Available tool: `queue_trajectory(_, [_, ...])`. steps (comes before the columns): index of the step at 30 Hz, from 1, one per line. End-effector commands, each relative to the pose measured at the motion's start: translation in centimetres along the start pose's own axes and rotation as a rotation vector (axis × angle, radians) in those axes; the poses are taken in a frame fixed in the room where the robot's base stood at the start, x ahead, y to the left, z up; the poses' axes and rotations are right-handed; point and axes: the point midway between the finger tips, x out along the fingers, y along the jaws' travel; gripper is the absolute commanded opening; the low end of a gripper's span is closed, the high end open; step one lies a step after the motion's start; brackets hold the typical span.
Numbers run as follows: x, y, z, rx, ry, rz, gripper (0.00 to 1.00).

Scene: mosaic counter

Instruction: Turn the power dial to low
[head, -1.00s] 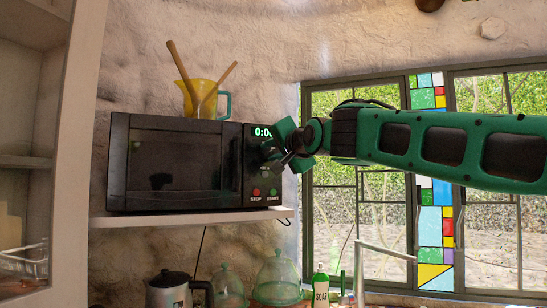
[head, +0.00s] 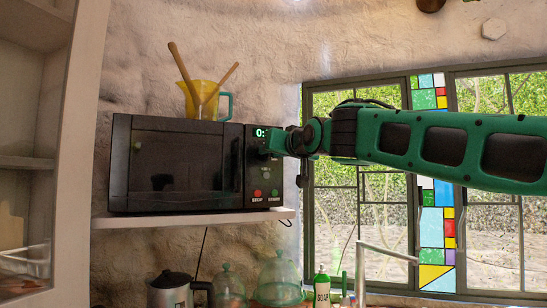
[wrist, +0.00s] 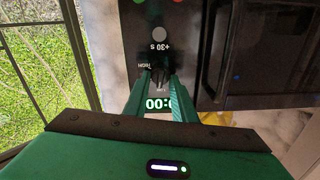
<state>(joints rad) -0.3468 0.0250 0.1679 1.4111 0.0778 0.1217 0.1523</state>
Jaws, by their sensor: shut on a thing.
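The black microwave (head: 180,165) stands on a shelf, with its control panel on the right side. My gripper (head: 266,147) reaches this panel from the right and hides the dial in the head view. In the wrist view, the dark power dial (wrist: 157,76) sits between the two green fingertips of my gripper (wrist: 157,84), which is shut on it. A HIGH label lies beside the dial, and smaller print near it is too small to read surely. The green-lit display (wrist: 160,103) shows partly between the fingers.
The +30 s button (wrist: 159,35) is close to the dial. STOP (head: 257,193) and START (head: 275,193) buttons sit lower on the panel. A yellow cup (head: 205,98) with wooden utensils stands on the microwave. The window (head: 330,200) is to the right.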

Motion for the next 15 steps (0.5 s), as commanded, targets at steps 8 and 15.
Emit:
queue_trajectory(8, [0.18, 0.24, 0.35, -0.135, -0.007, 0.005, 0.02])
queue_trajectory(15, [0.18, 0.23, 0.38, -0.181, -0.007, 0.005, 0.02])
